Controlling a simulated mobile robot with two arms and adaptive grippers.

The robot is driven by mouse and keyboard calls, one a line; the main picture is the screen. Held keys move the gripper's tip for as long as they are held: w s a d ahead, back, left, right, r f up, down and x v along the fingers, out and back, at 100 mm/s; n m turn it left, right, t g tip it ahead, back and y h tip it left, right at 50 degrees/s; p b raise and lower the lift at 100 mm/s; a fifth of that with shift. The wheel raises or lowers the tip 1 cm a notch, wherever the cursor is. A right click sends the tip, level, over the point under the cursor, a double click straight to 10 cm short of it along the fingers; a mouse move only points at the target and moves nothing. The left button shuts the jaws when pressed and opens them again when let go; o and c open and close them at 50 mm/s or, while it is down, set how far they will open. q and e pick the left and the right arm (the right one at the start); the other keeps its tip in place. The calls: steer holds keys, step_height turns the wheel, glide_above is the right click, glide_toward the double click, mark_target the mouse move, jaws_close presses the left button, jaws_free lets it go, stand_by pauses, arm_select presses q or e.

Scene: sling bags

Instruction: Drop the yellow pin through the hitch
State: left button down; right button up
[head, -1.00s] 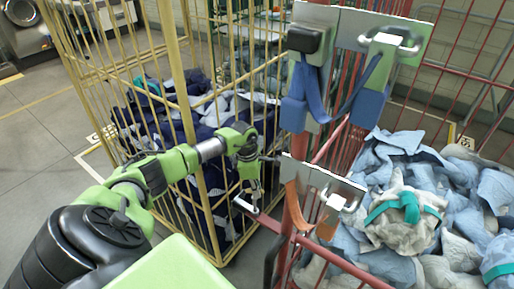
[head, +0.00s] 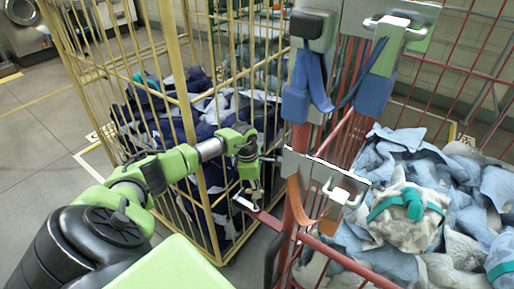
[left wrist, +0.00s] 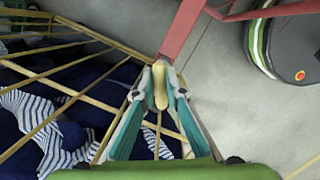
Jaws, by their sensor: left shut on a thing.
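My left gripper (head: 252,193) is beside the corner of the yellow cage cart, low between it and the red cart. In the left wrist view its two teal-padded fingers (left wrist: 160,95) are closed on the yellow pin (left wrist: 160,85), a short yellowish rod. The end of a red bar (left wrist: 182,32) lies just beyond the pin in that view. In the head view, a pale metal piece (head: 243,203) at the end of the red bar, apparently the hitch, sits just below the fingertips. Whether the pin's tip is in a hole is hidden. My right gripper is not in view.
The yellow cage cart (head: 188,90) holds dark blue cloth. The red cart (head: 345,262) holds pale blue and grey cloth and a tied bag (head: 405,230). Metal plates with straps (head: 325,178) hang on its rail. A round black-and-green base (left wrist: 285,45) shows in the left wrist view.

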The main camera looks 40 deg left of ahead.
mark_target(255, 200)
arm_select(q)
steer(key=shift+f, duration=0.4)
steer(key=shift+f+b, duration=0.1)
steer(key=shift+b, duration=0.25)
steer(key=shift+f+b, duration=0.4)
steer(key=shift+f, duration=0.3)
steer(key=shift+f+b, duration=1.8)
steer(key=shift+b, duration=0.05)
steer(key=c, duration=2)
jaws_free()
